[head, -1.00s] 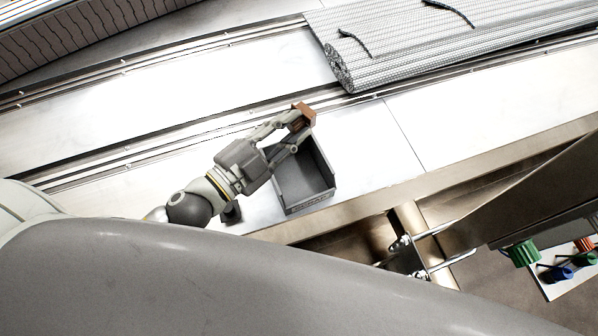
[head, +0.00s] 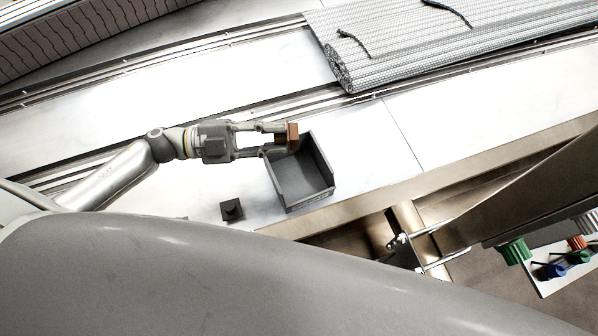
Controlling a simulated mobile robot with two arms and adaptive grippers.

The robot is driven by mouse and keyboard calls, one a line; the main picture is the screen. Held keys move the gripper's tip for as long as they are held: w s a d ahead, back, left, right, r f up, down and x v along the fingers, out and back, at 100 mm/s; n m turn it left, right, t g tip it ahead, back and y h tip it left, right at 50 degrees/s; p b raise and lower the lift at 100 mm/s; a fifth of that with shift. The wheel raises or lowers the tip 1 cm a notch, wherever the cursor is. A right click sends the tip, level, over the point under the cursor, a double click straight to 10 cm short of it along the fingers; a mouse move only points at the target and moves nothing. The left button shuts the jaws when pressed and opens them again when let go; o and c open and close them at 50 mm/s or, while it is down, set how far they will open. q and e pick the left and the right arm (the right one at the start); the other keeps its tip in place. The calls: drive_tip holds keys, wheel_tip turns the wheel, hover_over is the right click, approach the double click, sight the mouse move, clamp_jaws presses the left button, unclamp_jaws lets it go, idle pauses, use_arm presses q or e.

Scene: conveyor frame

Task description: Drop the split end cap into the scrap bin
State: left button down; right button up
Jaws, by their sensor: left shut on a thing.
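My left gripper (head: 283,139) is shut on a small brown block-like piece (head: 293,137), which looks to be the end cap. No split in it can be made out at this size. The gripper holds it at the upper left edge of a dark grey open-topped bin (head: 318,162), which looks to be the scrap bin. The piece overlaps the bin's rim in the picture; I cannot tell its height above it. The bin's visible floor looks empty. My right gripper is not in view.
A small dark block with a knob (head: 232,209) sits on the metal surface left of the bin. A rolled grey mesh belt (head: 400,45) lies at the back right. Coloured knobs (head: 515,251) are at the lower right. The metal surface right of the bin (head: 375,140) is clear.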

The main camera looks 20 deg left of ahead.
use_arm(q)
drive_tip(key=shift+f+b, duration=2.7)
drive_tip(key=shift+f, duration=0.25)
drive_tip(key=c, duration=1.2)
unclamp_jaws()
drive_tip(key=shift+o, duration=0.2)
drive_tip(key=v, duration=1.2)
